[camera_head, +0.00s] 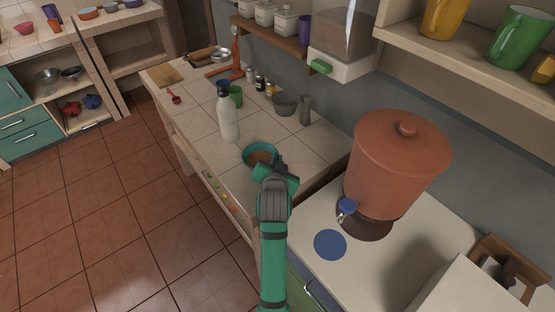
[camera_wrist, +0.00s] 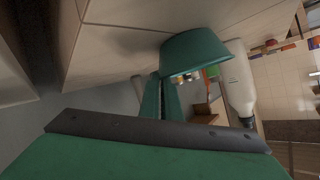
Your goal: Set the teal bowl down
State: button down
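The teal bowl (camera_head: 257,150) is at the near part of the tiled counter (camera_head: 205,140), with something brown inside it. In the wrist view, which is turned upside down, the bowl (camera_wrist: 193,48) has its rim toward my fingers and its base toward the counter tiles. My gripper (camera_head: 268,167) is at the bowl's near side. In the wrist view its two fingers (camera_wrist: 161,82) meet the rim, close together, with the bowl wall between them. I cannot tell whether the base touches the tiles.
A white bottle (camera_head: 228,118) stands just behind the bowl, with a green cup (camera_head: 236,96) beyond. A grey bowl (camera_head: 285,104) and a grey pepper-mill-like object (camera_head: 305,109) stand to the back right. A large terracotta dispenser (camera_head: 400,165) is at right. Tiles left of the bowl are clear.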

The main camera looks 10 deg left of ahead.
jog(key=shift+s+a, duration=0.1)
jog(key=shift+a, duration=0.1)
jog(key=c, duration=2)
grip_release()
jog(key=shift+s, duration=0.1)
jog(key=v, duration=1.2)
